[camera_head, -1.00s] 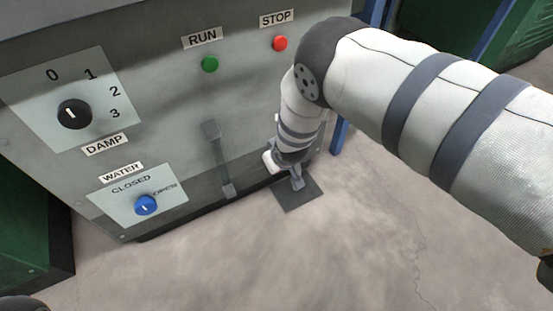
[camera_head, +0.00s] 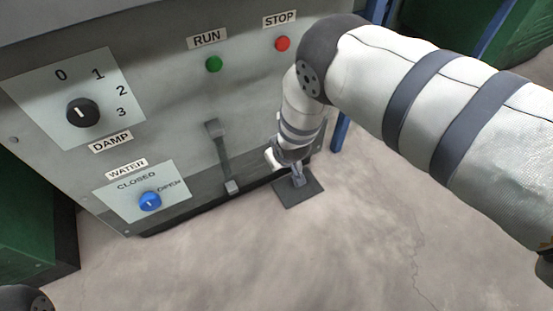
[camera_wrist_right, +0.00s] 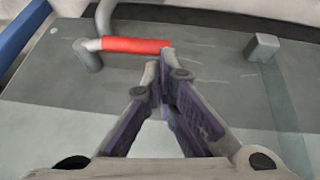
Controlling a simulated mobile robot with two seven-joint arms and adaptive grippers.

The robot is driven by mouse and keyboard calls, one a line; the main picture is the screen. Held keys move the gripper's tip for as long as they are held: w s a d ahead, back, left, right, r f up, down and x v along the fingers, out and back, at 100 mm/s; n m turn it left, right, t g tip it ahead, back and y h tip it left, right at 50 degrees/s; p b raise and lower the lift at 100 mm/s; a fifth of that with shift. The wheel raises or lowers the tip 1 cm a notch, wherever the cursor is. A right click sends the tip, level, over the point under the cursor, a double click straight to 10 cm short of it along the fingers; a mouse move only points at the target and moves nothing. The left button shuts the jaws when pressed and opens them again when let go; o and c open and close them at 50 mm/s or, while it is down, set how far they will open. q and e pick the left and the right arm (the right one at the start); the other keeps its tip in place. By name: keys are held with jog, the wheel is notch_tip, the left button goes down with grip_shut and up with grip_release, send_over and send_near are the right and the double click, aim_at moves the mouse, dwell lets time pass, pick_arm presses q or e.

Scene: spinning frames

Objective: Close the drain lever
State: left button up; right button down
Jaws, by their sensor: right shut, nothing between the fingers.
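A lever with a red sleeve (camera_wrist_right: 136,46) and a bent grey rod shows in the right wrist view, against the grey panel. I take it for the drain lever; no label on it is readable. In the head view my right arm hides it. My right gripper (camera_wrist_right: 166,57) is shut and empty, its fingertips at the right end of the red sleeve; touching or just apart, I cannot tell. In the head view the right gripper (camera_head: 298,178) points down near the panel's lower right edge. My left gripper is out of view.
The panel holds a black DAMP knob (camera_head: 83,112), a blue WATER knob (camera_head: 150,201), a green RUN button (camera_head: 213,64), a red STOP button (camera_head: 282,44) and a grey bar (camera_head: 222,157). A dark square (camera_head: 297,195) lies on the otherwise clear floor. A blue post (camera_head: 340,133) stands right.

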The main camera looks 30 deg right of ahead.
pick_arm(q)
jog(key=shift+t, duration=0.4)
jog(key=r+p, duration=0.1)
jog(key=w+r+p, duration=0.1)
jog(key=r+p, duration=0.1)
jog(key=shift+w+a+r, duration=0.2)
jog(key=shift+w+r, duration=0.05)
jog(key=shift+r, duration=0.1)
pick_arm(e)
jog(key=s+a+r, duration=0.5)
jog(key=a+r, duration=0.1)
jog(key=a, duration=0.1)
jog(key=shift+a+r, duration=0.2)
jog(key=shift+a, duration=0.2)
